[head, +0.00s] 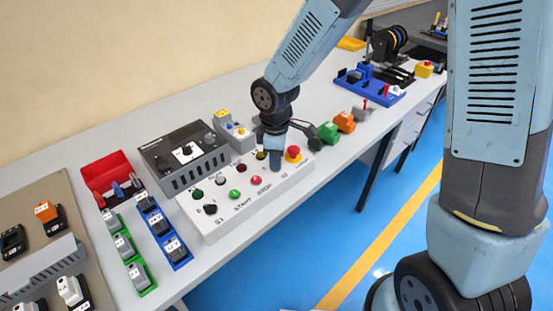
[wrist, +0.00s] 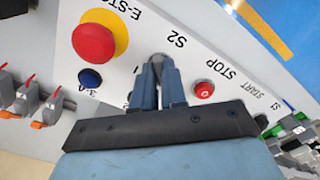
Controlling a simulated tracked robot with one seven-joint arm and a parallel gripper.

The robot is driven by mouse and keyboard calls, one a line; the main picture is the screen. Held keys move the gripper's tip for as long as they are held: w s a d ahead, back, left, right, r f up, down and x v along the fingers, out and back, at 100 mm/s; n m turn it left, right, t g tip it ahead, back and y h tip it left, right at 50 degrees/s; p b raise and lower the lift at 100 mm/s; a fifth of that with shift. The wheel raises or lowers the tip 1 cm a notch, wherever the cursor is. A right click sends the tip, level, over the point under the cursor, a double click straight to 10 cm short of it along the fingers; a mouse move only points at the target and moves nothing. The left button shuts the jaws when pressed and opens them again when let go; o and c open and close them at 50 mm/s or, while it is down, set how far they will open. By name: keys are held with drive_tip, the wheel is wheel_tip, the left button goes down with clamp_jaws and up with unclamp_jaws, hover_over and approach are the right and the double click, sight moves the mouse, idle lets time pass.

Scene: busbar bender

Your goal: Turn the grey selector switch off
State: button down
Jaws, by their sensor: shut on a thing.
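The white control panel (head: 222,222) lies on the bench with labels S1, START, STOP and S2. My gripper (head: 275,166) points down onto the panel between the red STOP button (head: 256,180) and the emergency stop (head: 293,154). In the wrist view my gripper (wrist: 158,70) is shut on a small grey knob beside the S2 label, which I take as the grey selector switch. The fingers hide most of the knob, so its pointing direction cannot be told. A black selector (head: 210,209) stands at S1, apart from my gripper.
The red emergency stop (wrist: 93,42) and a blue button (wrist: 90,79) are close to my fingers, with the STOP button (wrist: 204,90) on the other side. A grey device box (head: 186,157) stands behind the panel. Green (head: 328,132) and orange (head: 345,121) blocks lie to the right.

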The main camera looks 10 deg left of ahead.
drive_tip(key=shift+n, duration=0.5)
drive_tip(key=c, duration=1.2)
unclamp_jaws()
wheel_tip(320, 180, up, 14)
drive_tip(key=shift+f, duration=0.15)
